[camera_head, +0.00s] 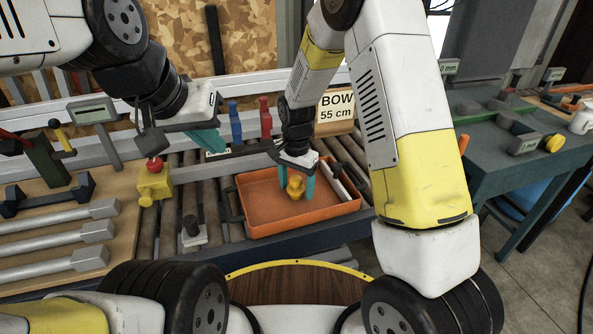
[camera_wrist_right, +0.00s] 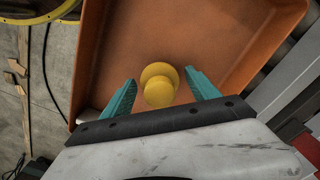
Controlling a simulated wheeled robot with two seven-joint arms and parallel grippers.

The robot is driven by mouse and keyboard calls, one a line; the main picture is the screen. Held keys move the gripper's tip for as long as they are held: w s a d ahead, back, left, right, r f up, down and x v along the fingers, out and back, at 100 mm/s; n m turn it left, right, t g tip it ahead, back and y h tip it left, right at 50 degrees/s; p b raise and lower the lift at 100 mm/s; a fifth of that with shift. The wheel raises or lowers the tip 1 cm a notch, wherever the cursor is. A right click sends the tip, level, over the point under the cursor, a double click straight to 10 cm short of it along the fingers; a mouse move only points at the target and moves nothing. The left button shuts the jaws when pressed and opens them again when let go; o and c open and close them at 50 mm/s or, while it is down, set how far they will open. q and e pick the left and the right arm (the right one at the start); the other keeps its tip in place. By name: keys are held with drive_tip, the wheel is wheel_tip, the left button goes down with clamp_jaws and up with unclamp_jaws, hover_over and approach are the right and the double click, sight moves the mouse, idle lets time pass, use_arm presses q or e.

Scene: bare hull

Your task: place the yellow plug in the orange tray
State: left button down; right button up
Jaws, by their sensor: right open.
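The yellow plug (camera_head: 296,187) is inside the orange tray (camera_head: 262,205), and it appears to stand on the tray floor. In the right wrist view the plug (camera_wrist_right: 159,85) shows its round knob against the tray floor (camera_wrist_right: 165,35). My right gripper (camera_head: 295,194) is over the tray, with its teal fingers apart on either side of the plug. In the wrist view a gap shows between each finger and the plug. My left gripper (camera_head: 208,142) is above the rollers, left of the tray; its teal fingers overlap in the view, so their opening is unclear.
A yellow block with a red knob (camera_head: 154,182) and a small grey block with a black post (camera_head: 193,232) stand left of the tray. Blue (camera_head: 235,122) and red (camera_head: 265,118) pegs stand behind. A sign (camera_head: 337,106) reads "BOW 55 cm". Rollers show around the tray.

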sight(297, 177)
wheel_tip(297, 177, up, 12)
drive_tip(key=shift+r, duration=0.1)
drive_tip(key=s+d+r+n+t+y, duration=0.2)
drive_tip(key=s+d+r+n+t, duration=0.2)
drive_tip(key=s+d+r, duration=0.95)
drive_tip(key=s+r+n+t, duration=0.2)
drive_tip(key=s+n, duration=0.1)
drive_tip(key=s, duration=0.4)
drive_tip(key=shift+s+d+r, duration=0.15)
drive_tip(key=shift+d+r, duration=0.15)
drive_tip(key=shift+d, duration=0.15)
